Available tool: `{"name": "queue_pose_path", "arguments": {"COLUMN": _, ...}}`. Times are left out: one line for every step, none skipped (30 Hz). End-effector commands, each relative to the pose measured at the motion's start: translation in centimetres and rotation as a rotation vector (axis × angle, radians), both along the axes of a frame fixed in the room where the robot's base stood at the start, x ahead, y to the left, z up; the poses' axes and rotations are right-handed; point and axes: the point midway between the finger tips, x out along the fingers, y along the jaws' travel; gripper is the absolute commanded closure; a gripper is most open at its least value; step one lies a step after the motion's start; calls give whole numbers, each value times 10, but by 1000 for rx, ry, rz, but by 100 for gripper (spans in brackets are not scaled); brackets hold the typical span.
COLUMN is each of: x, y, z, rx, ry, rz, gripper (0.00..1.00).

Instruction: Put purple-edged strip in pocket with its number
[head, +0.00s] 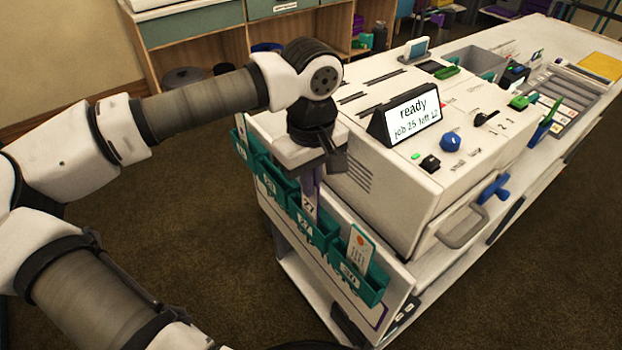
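A purple-edged strip (309,198) stands upright below my gripper (322,168), with a number that looks like 27 on its pale face. My gripper is over the row of teal pockets and appears shut on the strip's top, though the fingers partly hide it. The strip's lower end is at the mouth of the teal pocket (307,232) whose label seems to read 27. I cannot tell how deep it sits. A neighbouring pocket (350,282), labelled 30, holds a pale strip (358,247) with an orange dot. Another pocket (268,183) is farther left, its number unclear.
The white machine (420,190) stands right beside the pockets, with a screen (411,114) reading "ready", knobs and a grey handle (465,228). Shelves (215,55) stand behind. The brown floor at left is open.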

Motion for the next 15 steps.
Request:
{"name": "queue_pose_path", "arguments": {"x": 0, "y": 0, "z": -1, "rx": 0, "ry": 0, "rz": 0, "gripper": 100}}
{"name": "queue_pose_path", "arguments": {"x": 0, "y": 0, "z": -1, "rx": 0, "ry": 0, "rz": 0, "gripper": 100}}
{"name": "queue_pose_path", "arguments": {"x": 0, "y": 0, "z": -1, "rx": 0, "ry": 0, "rz": 0, "gripper": 100}}
{"name": "queue_pose_path", "arguments": {"x": 0, "y": 0, "z": -1, "rx": 0, "ry": 0, "rz": 0, "gripper": 100}}
{"name": "queue_pose_path", "arguments": {"x": 0, "y": 0, "z": -1, "rx": 0, "ry": 0, "rz": 0, "gripper": 100}}
{"name": "queue_pose_path", "arguments": {"x": 0, "y": 0, "z": -1, "rx": 0, "ry": 0, "rz": 0, "gripper": 100}}
{"name": "queue_pose_path", "arguments": {"x": 0, "y": 0, "z": -1, "rx": 0, "ry": 0, "rz": 0, "gripper": 100}}
{"name": "queue_pose_path", "arguments": {"x": 0, "y": 0, "z": -1, "rx": 0, "ry": 0, "rz": 0, "gripper": 100}}
{"name": "queue_pose_path", "arguments": {"x": 0, "y": 0, "z": -1, "rx": 0, "ry": 0, "rz": 0, "gripper": 100}}
{"name": "queue_pose_path", "arguments": {"x": 0, "y": 0, "z": -1, "rx": 0, "ry": 0, "rz": 0, "gripper": 100}}
{"name": "queue_pose_path", "arguments": {"x": 0, "y": 0, "z": -1, "rx": 0, "ry": 0, "rz": 0, "gripper": 93}}
{"name": "queue_pose_path", "arguments": {"x": 0, "y": 0, "z": -1, "rx": 0, "ry": 0, "rz": 0, "gripper": 88}}
{"name": "queue_pose_path", "arguments": {"x": 0, "y": 0, "z": -1, "rx": 0, "ry": 0, "rz": 0, "gripper": 84}}
{"name": "queue_pose_path", "arguments": {"x": 0, "y": 0, "z": -1, "rx": 0, "ry": 0, "rz": 0, "gripper": 80}}
{"name": "queue_pose_path", "arguments": {"x": 0, "y": 0, "z": -1, "rx": 0, "ry": 0, "rz": 0, "gripper": 75}}
